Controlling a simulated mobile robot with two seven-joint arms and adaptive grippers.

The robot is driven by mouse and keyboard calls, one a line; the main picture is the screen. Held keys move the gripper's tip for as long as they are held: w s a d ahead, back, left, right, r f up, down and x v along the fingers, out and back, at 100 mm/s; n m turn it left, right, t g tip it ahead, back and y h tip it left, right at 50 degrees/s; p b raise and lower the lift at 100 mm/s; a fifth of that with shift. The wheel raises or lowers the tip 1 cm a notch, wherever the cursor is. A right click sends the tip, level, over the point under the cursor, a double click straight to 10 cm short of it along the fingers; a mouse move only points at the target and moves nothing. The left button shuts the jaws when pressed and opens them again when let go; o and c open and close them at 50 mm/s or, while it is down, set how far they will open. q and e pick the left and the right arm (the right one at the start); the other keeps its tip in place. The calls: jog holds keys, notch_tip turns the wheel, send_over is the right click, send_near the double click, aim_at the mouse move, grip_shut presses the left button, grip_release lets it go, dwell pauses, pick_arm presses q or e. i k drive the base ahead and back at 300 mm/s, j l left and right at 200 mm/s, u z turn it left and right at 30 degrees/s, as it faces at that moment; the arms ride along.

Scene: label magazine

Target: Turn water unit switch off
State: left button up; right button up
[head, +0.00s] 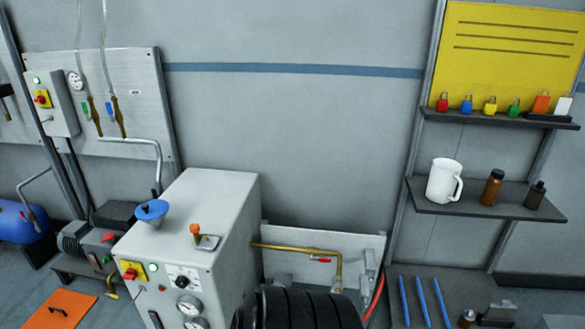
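A light grey cabinet unit (220,215) stands left of centre, with a blue round cap (151,210) and an orange knob (195,229) on top. Its front has a red rotary switch on a yellow plate (131,271), a black selector knob (182,282) and round gauges (189,305). A second red-on-yellow rotary switch (42,98) sits on a small grey wall box (62,110) at the upper left. I cannot read any label that tells which is the water unit. The exact switch positions are too small to tell. Neither gripper is in view.
A dark ribbed object (300,310) is at the bottom centre, in front of a brass pipe (300,249). Shelves (475,206) with a white jug (443,181) and bottles stand at right. A motor unit (100,245) and blue tank (14,220) are left, near an orange floor panel (55,312).

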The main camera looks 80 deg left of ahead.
aim_at(130, 275)
jog(key=u, duration=3.5)
